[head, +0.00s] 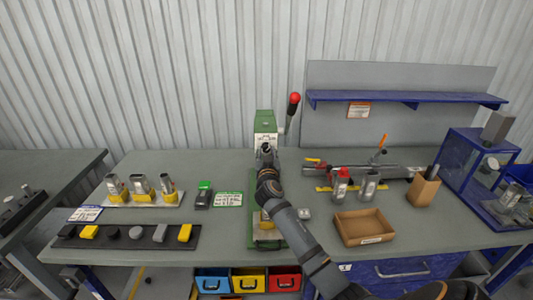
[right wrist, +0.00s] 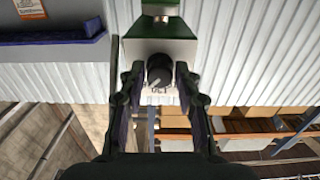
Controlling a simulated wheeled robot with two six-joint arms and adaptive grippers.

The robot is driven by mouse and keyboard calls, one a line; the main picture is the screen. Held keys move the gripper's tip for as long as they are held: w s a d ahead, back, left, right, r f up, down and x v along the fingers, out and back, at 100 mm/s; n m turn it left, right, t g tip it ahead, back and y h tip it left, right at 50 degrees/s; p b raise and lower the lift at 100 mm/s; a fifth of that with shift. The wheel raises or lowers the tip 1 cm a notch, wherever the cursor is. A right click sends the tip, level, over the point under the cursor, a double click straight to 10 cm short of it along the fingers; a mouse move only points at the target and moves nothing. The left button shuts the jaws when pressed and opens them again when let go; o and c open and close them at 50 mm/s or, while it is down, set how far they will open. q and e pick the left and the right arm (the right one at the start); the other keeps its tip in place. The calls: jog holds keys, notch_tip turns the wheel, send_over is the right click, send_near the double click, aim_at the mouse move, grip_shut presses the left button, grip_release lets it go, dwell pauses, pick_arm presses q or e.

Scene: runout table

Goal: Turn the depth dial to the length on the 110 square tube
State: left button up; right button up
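The depth dial (right wrist: 160,70) is a dark round knob with a pale pointer mark, on the front of the green press (head: 264,121). My right gripper (right wrist: 160,72) is open, with one finger on each side of the dial and a small gap visible at both sides. In the head view my right gripper (head: 266,150) covers the press front, so the dial is mostly hidden there. Several metal tubes (head: 139,184) stand in yellow holders on a pale plate at left; I cannot read which is the 110 square one. My left gripper is not in view.
A green-and-white card (head: 229,199) lies left of the press, its text too small to read. A black strip (head: 128,236) holds plugs at the front left.

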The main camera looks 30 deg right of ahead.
grip_shut()
jog(key=shift+n, duration=0.4)
jog(key=n, duration=0.2)
jog(key=shift+n, duration=0.4)
jog(key=n, duration=0.3)
jog(key=shift+n, duration=0.4)
jog(key=n+p, duration=0.1)
jog(key=n, duration=0.4)
jog(key=shift+d+r, duration=0.1)
jog(key=n+p, duration=0.2)
jog(key=n, duration=0.3)
jog(key=shift+s+n, duration=0.1)
jog(key=shift+n, duration=0.2)
